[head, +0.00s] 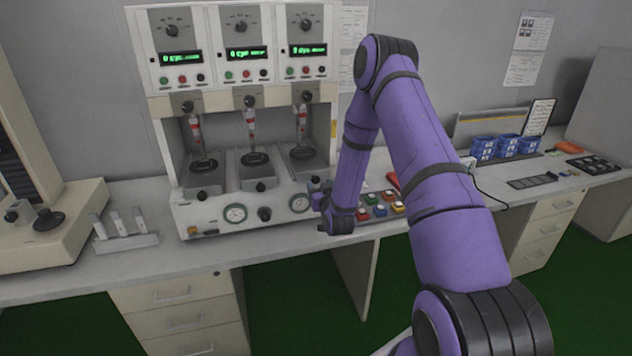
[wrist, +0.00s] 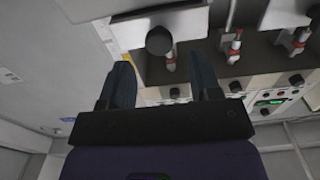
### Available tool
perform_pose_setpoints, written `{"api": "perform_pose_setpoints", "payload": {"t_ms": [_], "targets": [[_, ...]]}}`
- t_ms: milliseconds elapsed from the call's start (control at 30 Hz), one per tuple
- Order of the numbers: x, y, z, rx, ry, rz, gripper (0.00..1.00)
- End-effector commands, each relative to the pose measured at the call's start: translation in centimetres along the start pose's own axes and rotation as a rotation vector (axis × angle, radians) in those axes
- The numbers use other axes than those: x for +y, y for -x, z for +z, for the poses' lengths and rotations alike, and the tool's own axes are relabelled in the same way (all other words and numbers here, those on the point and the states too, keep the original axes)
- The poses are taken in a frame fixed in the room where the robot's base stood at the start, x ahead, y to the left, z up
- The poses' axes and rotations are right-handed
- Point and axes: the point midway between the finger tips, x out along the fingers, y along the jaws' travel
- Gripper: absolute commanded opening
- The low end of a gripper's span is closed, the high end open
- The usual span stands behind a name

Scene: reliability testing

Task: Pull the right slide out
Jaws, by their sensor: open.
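The right slide (head: 307,163) is a grey block at the right bay of a white three-station test machine (head: 187,215). In the wrist view, the right slide (wrist: 128,32) shows its dark round knob (wrist: 159,41). My gripper (head: 318,190) is at the machine's front right, close to this slide, and partly hidden by my arm in the head view. In the wrist view, my gripper (wrist: 163,66) is open, with nothing between its fingers. The knob appears centred between the finger lines, just past the tips. I see no contact.
The middle slide (head: 258,163) and left slide (head: 203,172) sit to the left with their own front knobs. Gauges line the machine's lower front. Coloured buttons (head: 379,211) lie right of my gripper. Blue bins (head: 484,149) stand farther right. A small rack (head: 127,245) stands left.

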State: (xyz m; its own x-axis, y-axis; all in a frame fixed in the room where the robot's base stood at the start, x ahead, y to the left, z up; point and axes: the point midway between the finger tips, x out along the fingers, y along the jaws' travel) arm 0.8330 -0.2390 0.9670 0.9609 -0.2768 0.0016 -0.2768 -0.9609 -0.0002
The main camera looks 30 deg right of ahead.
Motion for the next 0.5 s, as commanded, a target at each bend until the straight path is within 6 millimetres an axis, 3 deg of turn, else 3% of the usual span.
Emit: {"api": "perform_pose_setpoints", "payload": {"t_ms": [200,500], "targets": [[0.0,-3.2,0.0,0.0,0.001,0.0,0.58],[0.0,-4.5,0.0,-0.002,0.0,-0.001,0.58]]}}
